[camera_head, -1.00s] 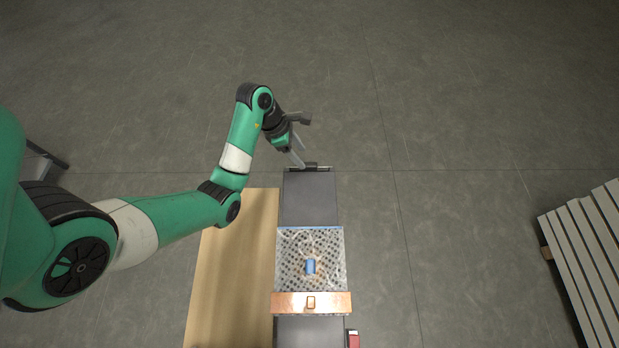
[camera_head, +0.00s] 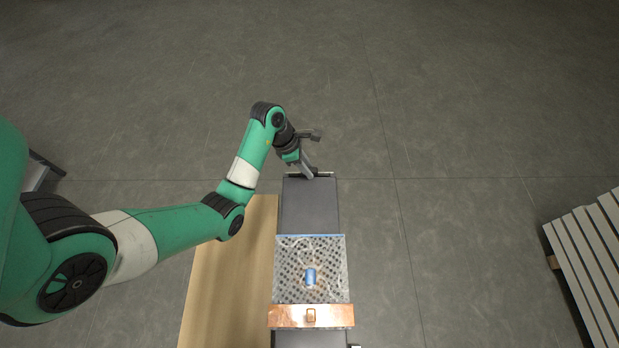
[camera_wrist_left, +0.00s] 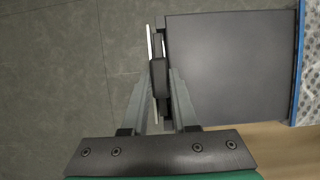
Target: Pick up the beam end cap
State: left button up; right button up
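The beam end cap (camera_wrist_left: 160,78) is a dark block with a thin, pale plate at the end of the dark grey beam (camera_head: 309,205). In the head view it is partly hidden by the fingers of my left gripper (camera_head: 309,172). In the left wrist view the left gripper (camera_wrist_left: 160,80) is open, with one finger on each side of the dark block. The right-hand finger lies between the block and the beam. I cannot tell whether the fingertips touch the cap. My right gripper is not in view.
A patterned, blue-edged sheet (camera_head: 290,255) and a copper-coloured bar (camera_head: 285,315) lie across the beam. A small blue item (camera_head: 311,276) is on the sheet. A wooden board (camera_head: 225,285) is left of the beam. Grey slats (camera_head: 590,250) stand far right. The floor beyond is clear.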

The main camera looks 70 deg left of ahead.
pick_arm(q)
grip_shut()
dwell(1.0)
